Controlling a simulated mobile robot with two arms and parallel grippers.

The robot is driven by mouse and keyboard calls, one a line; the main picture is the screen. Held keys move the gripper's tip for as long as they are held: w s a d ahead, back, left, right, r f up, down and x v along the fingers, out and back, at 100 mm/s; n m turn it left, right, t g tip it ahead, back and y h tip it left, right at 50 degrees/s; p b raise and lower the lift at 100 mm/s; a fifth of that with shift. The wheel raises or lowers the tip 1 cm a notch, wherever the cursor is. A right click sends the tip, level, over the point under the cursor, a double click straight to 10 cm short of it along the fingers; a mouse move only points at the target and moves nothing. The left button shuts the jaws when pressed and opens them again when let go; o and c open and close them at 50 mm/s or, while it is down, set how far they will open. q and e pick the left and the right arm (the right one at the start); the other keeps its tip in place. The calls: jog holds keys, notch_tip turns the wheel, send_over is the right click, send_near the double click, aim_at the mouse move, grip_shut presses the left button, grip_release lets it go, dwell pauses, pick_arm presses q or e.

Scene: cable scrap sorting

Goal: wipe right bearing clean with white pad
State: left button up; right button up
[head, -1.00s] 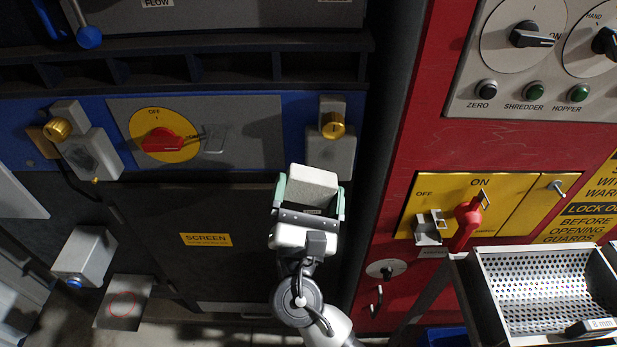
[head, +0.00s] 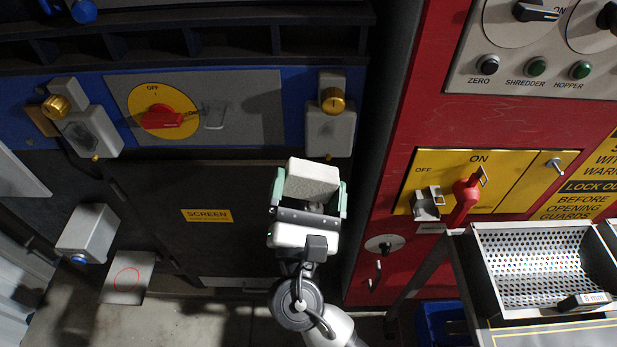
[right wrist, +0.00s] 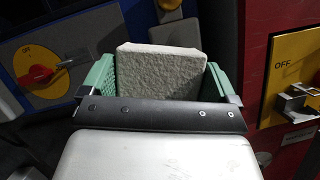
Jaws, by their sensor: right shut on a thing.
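The white pad (head: 312,178) is a pale, rough-faced block. My right gripper (head: 308,190) is shut on it, with green fingers on both sides. The pad also shows between the fingers in the right wrist view (right wrist: 160,75). The right bearing (head: 330,132) is a grey block with a brass cap (head: 333,100) on the blue machine front. The pad is just below it in the head view; contact cannot be made out. The bearing's face looks grey and shadowed; any dirt is hard to tell. The left bearing (head: 93,132) has a dark smear. My left gripper is not in view.
A red rotary switch (head: 163,117) sits between the bearings. A red cabinet (head: 400,215) with a red lever (head: 466,195) stands at right, beside a perforated metal tray (head: 545,265). A grey box (head: 88,232) juts out at lower left.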

jog(key=shift+w, duration=0.15)
dwell(0.3)
jog(key=p, duration=0.1)
send_near(312, 121)
jog(key=shift+a+r+x, duration=0.25)
jog(key=shift+r+x, duration=0.05)
jog(key=shift+x, duration=1.65)
jog(key=shift+w+d, duration=0.2)
jog(key=shift+d, duration=0.2)
jog(key=shift+w, duration=1)
jog(key=shift+d, duration=0.1)
jog(key=shift+s+d+p, duration=0.15)
jog(key=shift+d+p, duration=0.6)
jog(key=shift+d, duration=1.15)
jog(key=shift+a+r+b, duration=0.15)
jog(key=shift+a+b, duration=0.4)
jog(key=shift+a, duration=1.4)
